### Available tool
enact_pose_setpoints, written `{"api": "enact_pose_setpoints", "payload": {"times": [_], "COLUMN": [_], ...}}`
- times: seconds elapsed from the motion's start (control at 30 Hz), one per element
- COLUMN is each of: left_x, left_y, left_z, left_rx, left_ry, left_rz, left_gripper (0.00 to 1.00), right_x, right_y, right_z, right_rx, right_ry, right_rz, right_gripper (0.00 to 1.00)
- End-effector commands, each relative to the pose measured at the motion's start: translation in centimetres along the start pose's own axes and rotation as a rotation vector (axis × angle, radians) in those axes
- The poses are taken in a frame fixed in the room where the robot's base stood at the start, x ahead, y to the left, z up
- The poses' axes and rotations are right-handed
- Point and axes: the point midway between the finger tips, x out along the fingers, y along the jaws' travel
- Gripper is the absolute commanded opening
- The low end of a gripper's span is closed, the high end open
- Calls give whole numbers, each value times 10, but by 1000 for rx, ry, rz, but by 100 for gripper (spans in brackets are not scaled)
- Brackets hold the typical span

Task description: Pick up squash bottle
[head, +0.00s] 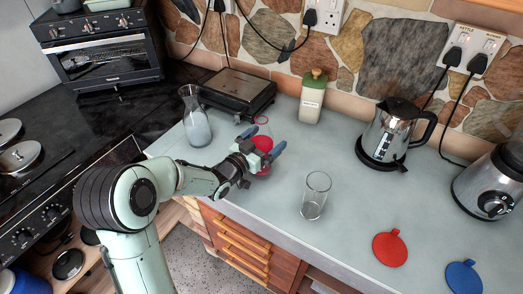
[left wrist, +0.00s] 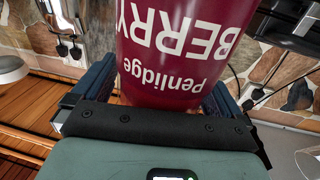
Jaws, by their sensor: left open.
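The squash bottle (head: 262,143), dark red with a clear upper part, stands on the grey worktop in the head view. In the left wrist view the bottle (left wrist: 182,45) fills the upper middle, its white "Penlidge BERRY" lettering upside down. My left gripper (head: 268,139) is open, with one blue finger on each side of the bottle. In the left wrist view the bottle lies between the fingers; I cannot tell whether they touch it. The gripper hides part of the bottle in the head view. My right gripper is not in view.
A glass carafe (head: 196,118) stands left of the bottle, and a dark flat-topped appliance (head: 238,90) stands behind. A green-lidded container (head: 312,98), an empty glass (head: 316,195), a kettle (head: 393,135) and a blender (head: 492,182) stand rightward. Red (head: 390,249) and blue (head: 463,277) discs lie front right.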

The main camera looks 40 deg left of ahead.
Motion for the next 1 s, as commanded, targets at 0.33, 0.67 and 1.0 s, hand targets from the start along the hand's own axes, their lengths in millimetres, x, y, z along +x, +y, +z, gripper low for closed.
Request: {"api": "enact_pose_setpoints", "payload": {"times": [0.33,0.67,1.0], "left_x": [0,0,0], "left_y": [0,0,0], "left_z": [0,-2,-17], "left_rx": [0,1,4], "left_ry": [0,5,8], "left_rz": [0,1,3], "left_gripper": [22,21,21], "right_x": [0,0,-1], "right_y": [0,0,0], "right_z": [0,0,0], "right_rx": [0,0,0], "right_ry": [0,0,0], "right_rz": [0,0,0], "right_gripper": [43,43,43]}}
